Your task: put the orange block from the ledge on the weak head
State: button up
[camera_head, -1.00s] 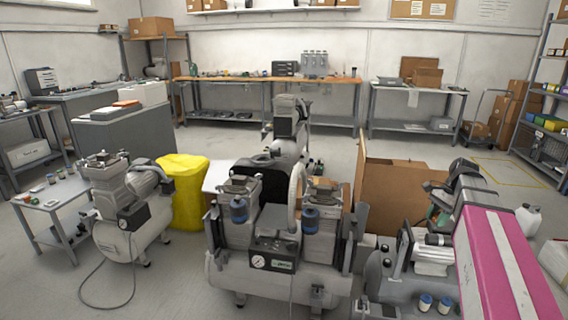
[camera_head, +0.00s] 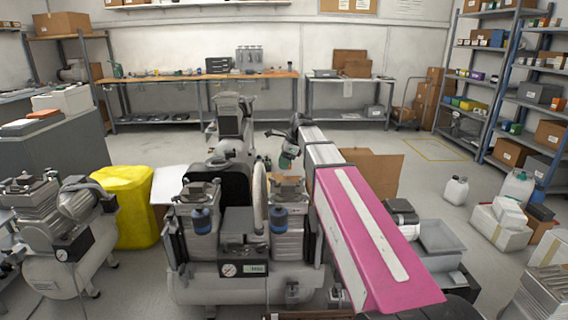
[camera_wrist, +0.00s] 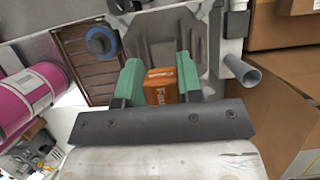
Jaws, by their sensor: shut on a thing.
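My gripper (camera_wrist: 159,84) has green fingers, shut on the orange block (camera_wrist: 161,87), which carries white lettering, in the wrist view. In the head view my gripper (camera_head: 288,159) is above and behind the right head of the middle compressor; the block cannot be made out there. This compressor has a left head (camera_head: 201,213) and a right head (camera_head: 288,215), each with a blue filter on its front. I cannot tell which is the weak head. In the wrist view, grey metal (camera_wrist: 160,40) lies beyond the block; contact cannot be judged.
A hose (camera_head: 259,195) arches between the two heads. A cardboard box (camera_head: 377,172) stands behind my arm on the right. Another compressor (camera_head: 62,225) and a yellow covered bin (camera_head: 128,205) stand left. In the wrist view a grey pipe (camera_wrist: 242,71) sits close right of the gripper.

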aim_at(284, 183)
jog(key=shift+d+f, duration=0.1)
jog(key=shift+f, duration=2.95)
jog(key=shift+f, duration=0.3)
jog(key=o, duration=1.5)
jog(key=shift+r, duration=0.2)
jog(key=shift+r, duration=3.35)
